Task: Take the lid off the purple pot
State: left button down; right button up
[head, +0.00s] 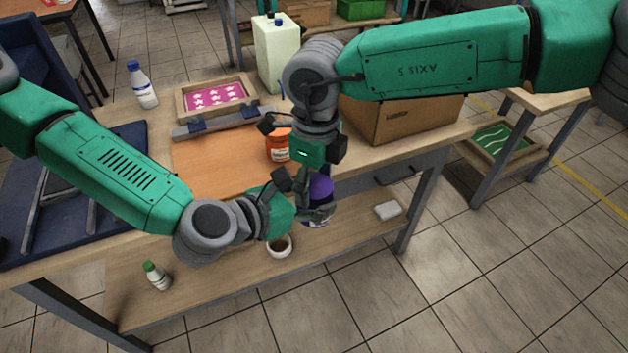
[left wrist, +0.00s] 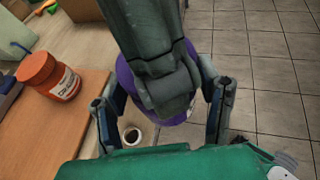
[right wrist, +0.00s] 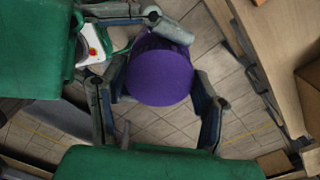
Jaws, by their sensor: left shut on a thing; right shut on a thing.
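The purple pot (head: 320,187) is held in the air just past the table's front edge, its pale label low on its side and partly hidden by fingers. Its round purple lid (right wrist: 160,72) faces the camera in the right wrist view; I cannot tell whether it is seated on the pot. My left gripper (head: 304,196) is shut around the pot from the left; in the left wrist view a dark finger part hides much of the purple (left wrist: 127,75). My right gripper (right wrist: 158,108) comes from above and is shut on the lid, with fingers on both sides.
An orange jar (head: 278,145) stands on the orange board (head: 215,165), near my right gripper. A framed pink print (head: 214,96), a white bottle (head: 143,86) and a cardboard box (head: 400,118) are behind. The lower shelf (head: 225,275) holds a small white cup (head: 279,245) and a green-capped bottle (head: 157,276).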

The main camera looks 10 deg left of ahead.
jog(key=n, duration=0.2)
jog(key=shift+n, duration=0.3)
jog(key=o, duration=1.3)
jog(key=shift+r, duration=2.4)
jog(key=shift+c, duration=0.3)
notch_tip(320, 180, up, 3)
jog(key=m, duration=0.5)
jog(key=shift+d+r, duration=0.1)
jog(key=shift+f, duration=4)
